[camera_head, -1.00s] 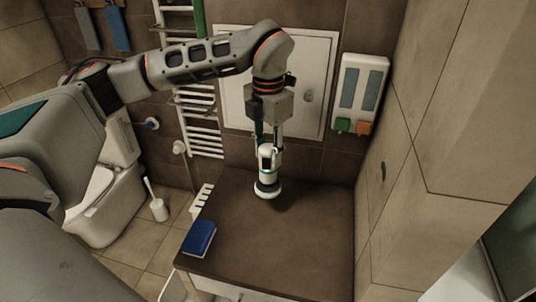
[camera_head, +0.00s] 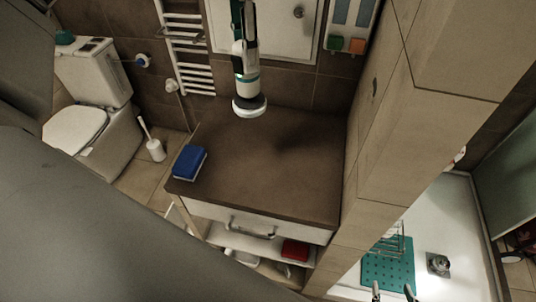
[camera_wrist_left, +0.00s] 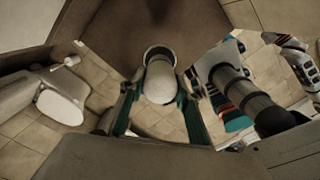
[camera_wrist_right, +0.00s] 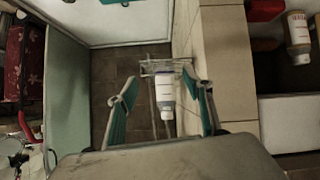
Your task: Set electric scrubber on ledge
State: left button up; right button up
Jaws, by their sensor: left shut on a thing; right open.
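The electric scrubber (camera_head: 246,82) is white with a round, dark-rimmed head pointing down. It hangs upright over the back left of the brown countertop (camera_head: 255,165), seemingly above the surface. My left gripper (camera_head: 244,32) is shut on its upper part; its fingers flank the white body (camera_wrist_left: 158,80) in the left wrist view. My right gripper (camera_head: 393,291) is open and empty at the bottom of the head view, over the shower area. In the right wrist view its open fingers (camera_wrist_right: 163,95) frame a more distant bottle. I cannot tell which surface is the ledge.
A blue box-like thing (camera_head: 187,163) lies on the countertop's left edge; the middle is bare. A tiled wall (camera_head: 400,135) rises on the right. Beyond it are a wire rack (camera_head: 388,242) and a teal mat (camera_head: 390,268). A toilet (camera_head: 85,125) stands left.

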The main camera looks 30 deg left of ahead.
aim_at(244, 108)
pick_arm(q)
jog(key=shift+s+d+r+m, duration=0.1)
jog(key=shift+s+r+m, duration=0.1)
jog(key=shift+s+r, duration=0.3)
jog(key=shift+s+d+r+m, duration=0.1)
jog(key=shift+s+r+m, duration=0.1)
jog(key=shift+s, duration=0.45)
jog(key=shift+s+b, duration=0.25)
jog(key=shift+b, duration=0.05)
notch_tip(244, 108, down, 15)
jog(key=shift+r+b, duration=0.1)
jog(key=shift+b, duration=0.45)
notch_tip(244, 108, down, 5)
jog(key=shift+r, duration=0.1)
jog(key=o, duration=1.2)
